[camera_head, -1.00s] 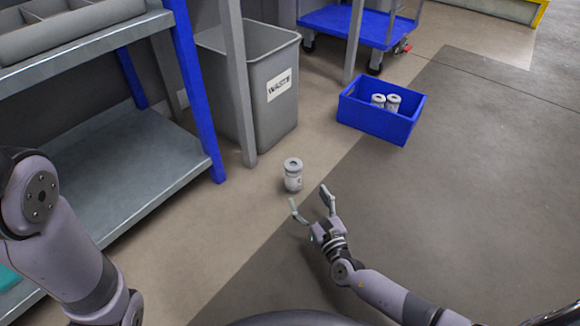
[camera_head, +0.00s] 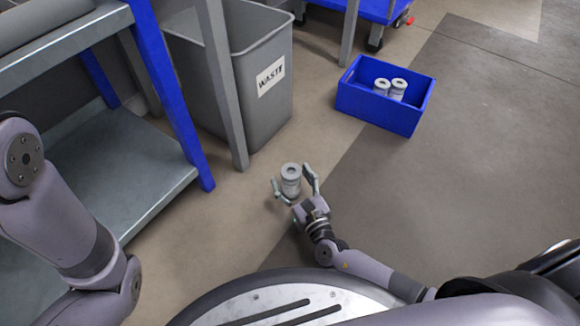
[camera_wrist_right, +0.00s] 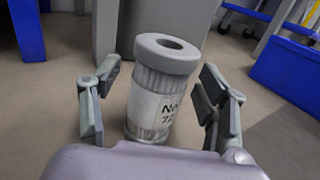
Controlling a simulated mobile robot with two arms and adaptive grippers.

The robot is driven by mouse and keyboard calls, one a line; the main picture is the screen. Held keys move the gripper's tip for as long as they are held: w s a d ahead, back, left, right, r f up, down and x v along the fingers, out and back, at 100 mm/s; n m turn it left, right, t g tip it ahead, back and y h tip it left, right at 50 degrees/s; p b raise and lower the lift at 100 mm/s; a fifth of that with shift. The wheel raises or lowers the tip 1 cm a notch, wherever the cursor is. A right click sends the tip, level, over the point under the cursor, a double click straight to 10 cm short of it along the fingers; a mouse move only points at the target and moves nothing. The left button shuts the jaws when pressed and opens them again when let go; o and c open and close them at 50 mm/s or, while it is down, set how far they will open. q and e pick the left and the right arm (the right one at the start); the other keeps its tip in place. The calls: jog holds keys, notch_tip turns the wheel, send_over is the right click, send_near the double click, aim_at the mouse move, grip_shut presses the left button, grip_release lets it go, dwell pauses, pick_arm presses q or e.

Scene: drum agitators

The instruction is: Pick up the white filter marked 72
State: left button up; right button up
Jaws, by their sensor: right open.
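The white filter (camera_head: 291,181) stands upright on the floor in front of the waste bin. In the right wrist view the filter (camera_wrist_right: 160,88) shows a grey ribbed body, a ring-shaped top with a hole, and a label reading "No" and "72", partly cut off. My right gripper (camera_head: 294,184) is open, with one finger on each side of the filter. In the right wrist view a gap shows at the left finger; the right finger is nearer the filter, and I cannot tell if it touches. My left arm shows at the left edge, but its gripper is out of view.
A grey bin marked WASTE (camera_head: 262,110) stands behind the filter, beside a grey post (camera_head: 222,85). A blue crate (camera_head: 380,115) with two similar filters (camera_head: 390,87) is at the right. A metal shelf (camera_head: 120,165) is at left. The floor at right is clear.

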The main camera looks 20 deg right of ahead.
jog(key=shift+w, duration=0.3)
jog(key=shift+s, duration=0.1)
jog(key=shift+c, duration=0.3)
jog(key=c, duration=1.2)
